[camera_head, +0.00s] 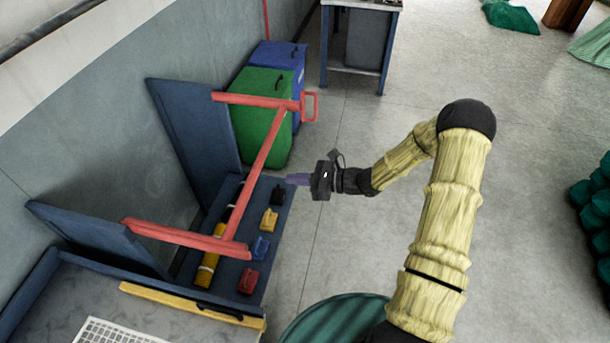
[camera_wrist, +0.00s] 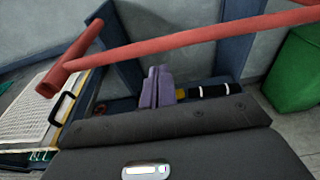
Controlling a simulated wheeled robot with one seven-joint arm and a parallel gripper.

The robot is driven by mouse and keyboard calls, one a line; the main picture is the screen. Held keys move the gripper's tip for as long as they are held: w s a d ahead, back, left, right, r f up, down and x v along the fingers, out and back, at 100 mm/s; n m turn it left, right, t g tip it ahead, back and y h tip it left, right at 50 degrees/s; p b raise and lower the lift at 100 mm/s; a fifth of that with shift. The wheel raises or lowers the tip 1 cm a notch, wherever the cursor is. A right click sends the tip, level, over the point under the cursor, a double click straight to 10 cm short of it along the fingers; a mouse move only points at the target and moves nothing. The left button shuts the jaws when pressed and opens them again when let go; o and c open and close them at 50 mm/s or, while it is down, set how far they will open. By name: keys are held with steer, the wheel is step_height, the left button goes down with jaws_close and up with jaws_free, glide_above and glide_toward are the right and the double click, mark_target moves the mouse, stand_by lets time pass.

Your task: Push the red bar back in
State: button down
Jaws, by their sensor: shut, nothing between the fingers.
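The red bar (camera_head: 262,168) is a frame of two red arms joined by a long crossbar, with a small loop handle (camera_head: 311,106) at its far end. It stands out from a blue cabinet (camera_head: 180,130) by the wall, above a shelf. My gripper (camera_head: 290,179) is to the right of the crossbar in the head view, apart from it, pointing left toward the cabinet. Its purple fingers are together and empty. In the wrist view the crossbar (camera_wrist: 190,42) runs across above the fingertips (camera_wrist: 157,85). The handle is not visible in the wrist view.
On the blue shelf (camera_head: 228,270) lie yellow, blue, red and black pieces and a yellow-black cylinder (camera_head: 207,268). A green bin (camera_head: 262,115) and a blue bin (camera_head: 280,60) stand behind. A desk with a keyboard (camera_head: 120,332) is at front left.

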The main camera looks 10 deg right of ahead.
mark_target(257, 177)
steer(key=p+x, duration=0.3)
steer(key=x, duration=0.5)
steer(key=shift+a+r, duration=0.1)
steer(key=shift+a, duration=0.1)
steer(key=shift+w+a, duration=0.1)
steer(key=shift+a, duration=0.05)
